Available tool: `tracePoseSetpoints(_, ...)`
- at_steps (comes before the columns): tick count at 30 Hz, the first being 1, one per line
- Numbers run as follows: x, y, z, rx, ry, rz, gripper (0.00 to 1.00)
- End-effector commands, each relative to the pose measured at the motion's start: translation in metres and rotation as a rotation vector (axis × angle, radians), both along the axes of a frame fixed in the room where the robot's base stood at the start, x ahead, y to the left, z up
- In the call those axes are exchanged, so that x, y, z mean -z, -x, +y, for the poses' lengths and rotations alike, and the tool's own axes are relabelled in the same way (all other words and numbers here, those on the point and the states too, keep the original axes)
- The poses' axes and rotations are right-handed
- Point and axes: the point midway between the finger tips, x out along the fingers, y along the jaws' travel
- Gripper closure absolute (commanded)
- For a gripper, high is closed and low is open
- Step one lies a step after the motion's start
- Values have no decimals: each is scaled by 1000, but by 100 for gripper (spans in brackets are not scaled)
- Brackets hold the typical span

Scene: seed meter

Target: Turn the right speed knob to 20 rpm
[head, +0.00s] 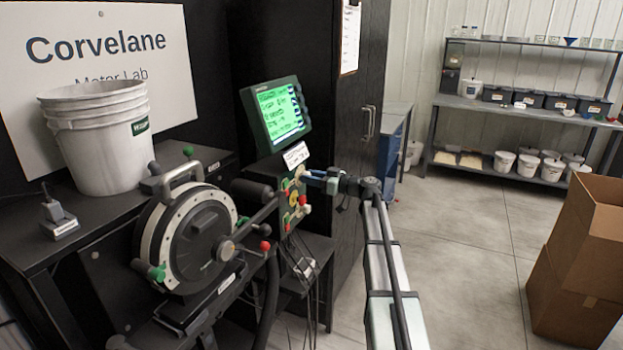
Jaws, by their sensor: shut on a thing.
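A small upright control panel (293,204) with red, yellow, green and pale knobs stands below the green-lit screen, right of the round seed meter (187,240). My arm reaches in from the lower right, and my gripper (307,177) is at the panel's upper right edge. It is shut on a knob there, the right speed knob (299,172) as far as I can tell. The fingers and the panel's steep angle hide most of that knob, so its pointer and scale cannot be read. The screen (277,114) shows lines of dark text too small to read surely.
A shaft and handle (254,191) cross between the seed meter and the panel. Cables (300,264) hang below the panel. A dark cabinet (350,130) stands close behind. Stacked white buckets (100,135) are at left. Cardboard boxes (580,262) stand at right; the floor between is clear.

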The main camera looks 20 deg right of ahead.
Motion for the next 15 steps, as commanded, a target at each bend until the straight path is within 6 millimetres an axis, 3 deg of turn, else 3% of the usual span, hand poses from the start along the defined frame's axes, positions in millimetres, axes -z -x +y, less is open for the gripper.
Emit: tracePoseSetpoints(15,0,0,0,-1,-173,170,96)
